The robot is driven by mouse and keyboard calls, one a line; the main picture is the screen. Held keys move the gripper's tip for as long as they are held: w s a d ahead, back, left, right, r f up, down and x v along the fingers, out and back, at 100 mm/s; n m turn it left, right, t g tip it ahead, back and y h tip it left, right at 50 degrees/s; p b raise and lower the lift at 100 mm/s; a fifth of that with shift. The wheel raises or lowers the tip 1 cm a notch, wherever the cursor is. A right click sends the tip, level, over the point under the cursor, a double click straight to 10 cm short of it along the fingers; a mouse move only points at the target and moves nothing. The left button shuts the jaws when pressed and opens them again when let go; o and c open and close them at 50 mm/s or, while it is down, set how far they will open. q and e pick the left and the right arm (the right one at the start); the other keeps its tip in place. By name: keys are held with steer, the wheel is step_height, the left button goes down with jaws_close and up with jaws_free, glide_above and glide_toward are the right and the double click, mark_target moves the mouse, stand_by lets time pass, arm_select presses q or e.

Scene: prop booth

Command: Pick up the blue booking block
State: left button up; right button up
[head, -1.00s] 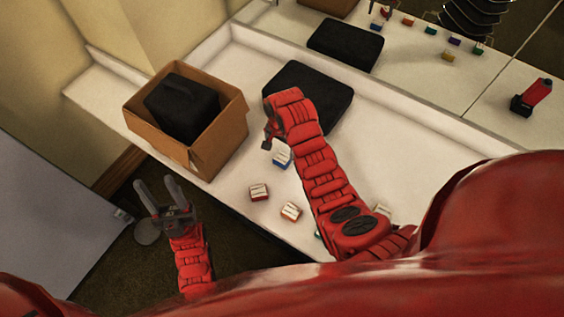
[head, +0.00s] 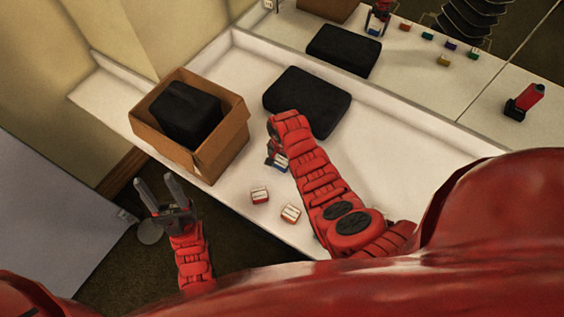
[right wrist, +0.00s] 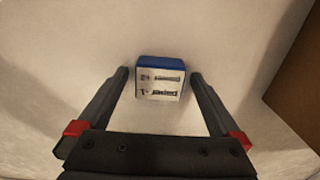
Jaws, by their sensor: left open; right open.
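The blue booking block (right wrist: 160,80) has a blue top edge and a white printed face. In the right wrist view it lies on the white counter between the two fingers of my right gripper (right wrist: 160,75), with a gap on each side. My right gripper is open. In the head view the block (head: 281,163) is partly hidden by my right gripper (head: 277,162), which is down at it. My left gripper (head: 160,190) is open and empty, off the counter's front edge at the left.
Two red-edged white blocks (head: 260,195) (head: 290,213) lie on the counter nearer to me. A cardboard box (head: 215,150) holding a black case (head: 183,112) stands to the left. A black flat case (head: 318,100) lies behind my right arm. A mirror (head: 420,75) backs the counter.

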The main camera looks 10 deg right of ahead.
steer(key=c, duration=1.4)
steer(key=shift+r, duration=0.15)
